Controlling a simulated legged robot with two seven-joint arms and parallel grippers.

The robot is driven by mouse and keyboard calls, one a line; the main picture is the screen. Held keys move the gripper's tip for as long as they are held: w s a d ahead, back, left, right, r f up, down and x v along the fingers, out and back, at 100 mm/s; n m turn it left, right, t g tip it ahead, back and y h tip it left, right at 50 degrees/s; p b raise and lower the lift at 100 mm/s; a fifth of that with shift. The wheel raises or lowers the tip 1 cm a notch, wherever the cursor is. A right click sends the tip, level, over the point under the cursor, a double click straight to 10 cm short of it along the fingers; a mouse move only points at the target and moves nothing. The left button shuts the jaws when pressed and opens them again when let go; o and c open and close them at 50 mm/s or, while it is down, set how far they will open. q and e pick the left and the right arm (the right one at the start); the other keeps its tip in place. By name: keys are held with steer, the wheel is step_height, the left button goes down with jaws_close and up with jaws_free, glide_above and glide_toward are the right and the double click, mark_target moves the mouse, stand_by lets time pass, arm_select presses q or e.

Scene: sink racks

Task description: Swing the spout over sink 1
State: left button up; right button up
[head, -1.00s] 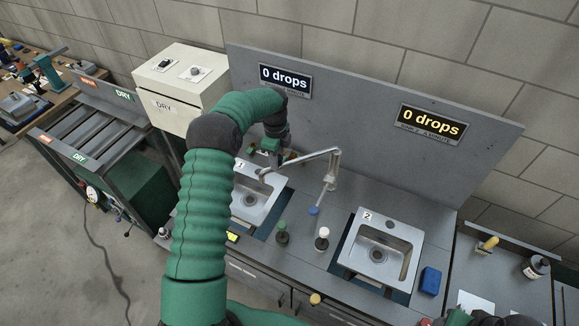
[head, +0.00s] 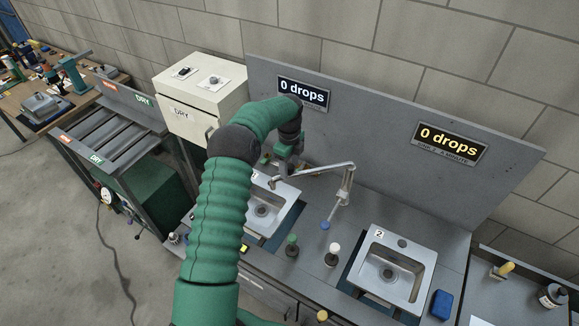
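The grey metal spout (head: 322,168) is on a jointed stand between the two sinks. Its arm reaches left, and its outer end is over the back part of sink 1 (head: 283,206). Sink 2 (head: 402,255) is at the right, with no spout over it. My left gripper (head: 279,174) is at the spout's outer end, at the back of sink 1. My own arm partly covers it, and I cannot tell whether its fingers are closed on the spout. My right gripper is not in view.
A grey backboard carries two "0 drops" displays (head: 302,94). A blue block (head: 442,304) lies right of sink 2. A cream box (head: 195,105) stands left of the backboard.

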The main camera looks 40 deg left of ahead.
arm_select(q)
steer(key=shift+a+f, duration=0.1)
steer(key=shift+r+b, duration=0.3)
steer(key=shift+r, duration=0.05)
step_height(320, 180, up, 9)
steer(key=b, duration=0.2)
steer(key=shift+f+b, duration=0.2)
steer(key=shift+b, duration=0.2)
step_height(320, 180, up, 7)
steer(key=shift+r, duration=0.2)
steer(key=shift+w, duration=0.1)
